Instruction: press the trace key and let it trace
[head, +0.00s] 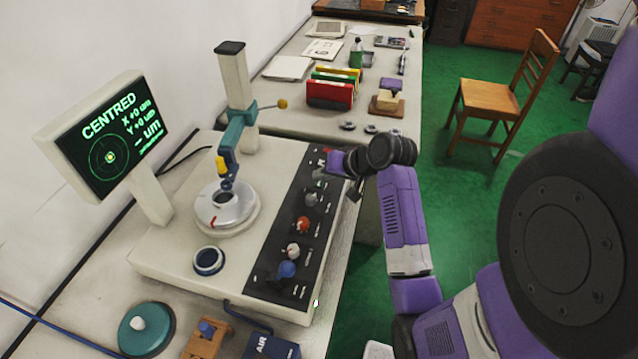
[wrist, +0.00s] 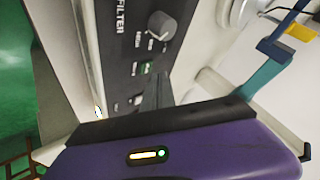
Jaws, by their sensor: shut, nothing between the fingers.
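The machine's dark control panel (head: 283,235) carries several knobs and small keys. My gripper (head: 353,190) is shut and empty, at the panel's far right end. In the wrist view its fingers (wrist: 157,88) point at the panel close to the green key; I cannot tell whether they touch it. The screen (head: 108,137) reads CENTRED, X +0 um, Y +0 um, with dashes below.
A ring sits on the round table (head: 228,208) under the teal probe arm (head: 237,128) on its column. Another dark ring (head: 208,260) lies on the machine's top. A teal disc (head: 146,328) and wooden block stand in front. Green floor lies right.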

